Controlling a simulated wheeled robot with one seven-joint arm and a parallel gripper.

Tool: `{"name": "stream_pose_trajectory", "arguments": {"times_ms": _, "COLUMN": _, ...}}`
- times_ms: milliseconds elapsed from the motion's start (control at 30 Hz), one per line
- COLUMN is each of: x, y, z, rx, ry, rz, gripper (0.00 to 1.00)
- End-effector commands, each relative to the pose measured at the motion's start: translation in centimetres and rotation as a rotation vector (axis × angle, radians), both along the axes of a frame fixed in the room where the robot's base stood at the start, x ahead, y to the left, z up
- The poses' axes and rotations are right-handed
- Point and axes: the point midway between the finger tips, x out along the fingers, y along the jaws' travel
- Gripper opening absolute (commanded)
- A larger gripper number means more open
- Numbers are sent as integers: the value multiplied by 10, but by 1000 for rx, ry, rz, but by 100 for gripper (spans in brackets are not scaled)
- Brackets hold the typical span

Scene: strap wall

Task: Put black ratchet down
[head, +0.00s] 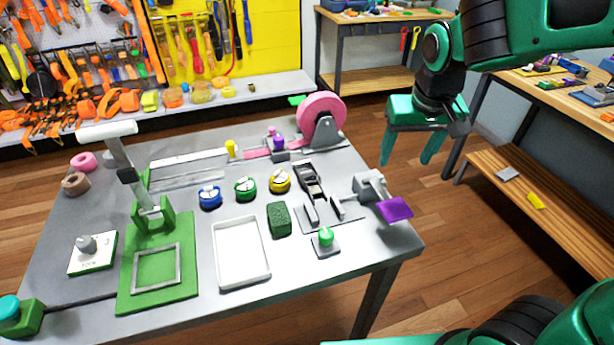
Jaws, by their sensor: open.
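The black ratchet (309,180) lies on the grey table (110,200), right of its middle, just beyond a flat grey plate (322,221). My gripper (409,158) is open and empty. Its green fingers point down beyond the table's right edge, to the right of the ratchet and apart from it.
A pink roll (322,108) stands at the table's back right. A grey clamp-like fixture with a purple pad (394,209) sits at the right edge. A white tray (241,285), a green block (279,219) and several round coloured pieces lie left of the ratchet. A wooden bench (540,215) stands right.

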Motion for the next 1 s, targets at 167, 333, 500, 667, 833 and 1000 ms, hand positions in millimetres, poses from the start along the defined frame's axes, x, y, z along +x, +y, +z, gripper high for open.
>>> {"name": "stream_pose_trajectory", "arguments": {"times_ms": 167, "x": 28, "y": 102, "z": -1, "rx": 16, "ry": -67, "rz": 172, "gripper": 62}}
{"name": "stream_pose_trajectory", "arguments": {"times_ms": 333, "x": 33, "y": 165, "z": -2, "rx": 38, "ry": -108, "rz": 266, "gripper": 62}}
{"name": "stream_pose_trajectory", "arguments": {"times_ms": 500, "x": 35, "y": 188, "z": -7, "rx": 46, "ry": -121, "rz": 298, "gripper": 62}}
{"name": "stream_pose_trajectory", "arguments": {"times_ms": 667, "x": 42, "y": 191, "z": -28, "rx": 47, "ry": -120, "rz": 299, "gripper": 62}}
{"name": "stream_pose_trajectory", "arguments": {"times_ms": 833, "x": 50, "y": 193, "z": -48, "rx": 46, "ry": -121, "rz": 298, "gripper": 62}}
{"name": "stream_pose_trajectory", "arguments": {"times_ms": 1000, "x": 53, "y": 193, "z": -57, "rx": 47, "ry": -121, "rz": 298, "gripper": 62}}
